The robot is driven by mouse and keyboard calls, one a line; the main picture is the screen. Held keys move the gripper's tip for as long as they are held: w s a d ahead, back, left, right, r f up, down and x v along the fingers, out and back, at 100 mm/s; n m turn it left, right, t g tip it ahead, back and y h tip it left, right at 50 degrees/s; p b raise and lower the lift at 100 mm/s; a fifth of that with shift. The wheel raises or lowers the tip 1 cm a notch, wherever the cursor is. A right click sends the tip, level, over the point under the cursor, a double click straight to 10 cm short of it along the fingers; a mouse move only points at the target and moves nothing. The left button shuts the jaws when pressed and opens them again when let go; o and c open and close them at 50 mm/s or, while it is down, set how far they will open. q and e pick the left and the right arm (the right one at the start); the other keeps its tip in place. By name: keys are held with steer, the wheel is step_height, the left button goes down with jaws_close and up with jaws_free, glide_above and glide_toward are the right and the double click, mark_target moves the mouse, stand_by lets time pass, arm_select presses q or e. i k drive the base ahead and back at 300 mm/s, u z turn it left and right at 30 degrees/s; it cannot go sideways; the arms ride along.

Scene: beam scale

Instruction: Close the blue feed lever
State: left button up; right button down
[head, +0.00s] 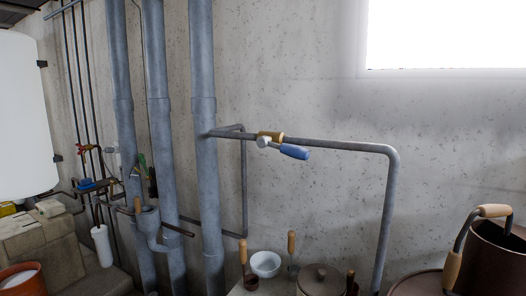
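A blue lever (294,152) is fixed to a brass valve (272,136) on the grey horizontal pipe in the middle of the head view. A pale round hub (263,142) joins lever and valve. The lever points right and slightly down, roughly along the pipe and just below or in front of it. A smaller blue part (86,184) sits on the thin pipework at the left; I cannot tell whether it is a lever. Neither of my grippers shows in the head view.
The grey pipe (340,143) bends down at the right. Thick vertical pipes (203,60) stand left of the valve. Below are a white bowl (265,264), a lidded pot (320,280) and a brown can (498,262). The wall space around the lever looks clear.

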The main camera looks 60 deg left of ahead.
mark_target(294, 151)
steer(key=u, duration=0.05)
steer(key=k, duration=0.8)
steer(key=u, duration=2.1)
steer(key=i, duration=0.5)
steer(key=u, duration=0.1)
